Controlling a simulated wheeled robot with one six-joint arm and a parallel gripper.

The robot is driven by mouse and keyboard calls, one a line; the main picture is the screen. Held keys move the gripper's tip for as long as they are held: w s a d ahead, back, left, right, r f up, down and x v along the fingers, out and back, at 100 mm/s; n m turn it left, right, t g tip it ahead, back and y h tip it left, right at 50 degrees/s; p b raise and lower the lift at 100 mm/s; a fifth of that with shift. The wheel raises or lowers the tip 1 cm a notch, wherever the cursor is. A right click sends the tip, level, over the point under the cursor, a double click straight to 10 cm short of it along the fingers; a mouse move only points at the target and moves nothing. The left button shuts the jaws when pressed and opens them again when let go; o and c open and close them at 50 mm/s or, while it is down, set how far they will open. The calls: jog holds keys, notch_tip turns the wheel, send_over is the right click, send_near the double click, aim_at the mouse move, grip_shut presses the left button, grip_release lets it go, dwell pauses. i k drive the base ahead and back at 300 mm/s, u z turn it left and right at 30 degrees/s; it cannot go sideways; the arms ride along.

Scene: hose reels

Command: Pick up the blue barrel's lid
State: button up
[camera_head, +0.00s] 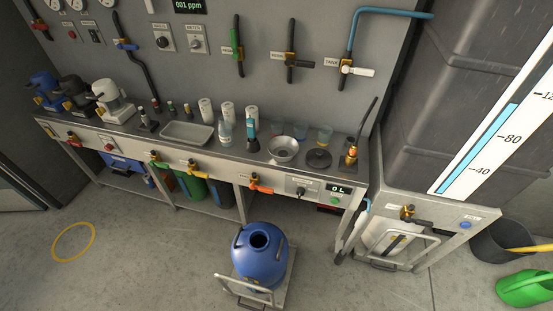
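The blue barrel (261,263) stands on a small trolley (288,285) on the floor in front of the bench. Its top shows a dark round opening with no lid on it. A dark round disc with a small knob (318,158) lies on the right part of the bench top, beside a metal funnel or bowl (283,149). It looks like a lid, but I cannot tell for sure that it belongs to the blue barrel. My gripper is not in view.
A steel bench (222,159) runs along the wall, holding jugs, bottles, beakers and a tray (187,133). An upright nozzle (352,153) stands right of the disc. A large dark tank (450,100) stands at right. The floor front left is open, with a yellow ring (55,249).

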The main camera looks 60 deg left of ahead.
aim_at(318, 158)
jog(key=u, duration=0.2)
jog(key=i, duration=1.1)
jog(key=u, duration=2.5)
jog(key=i, duration=0.5)
jog(key=u, duration=0.05)
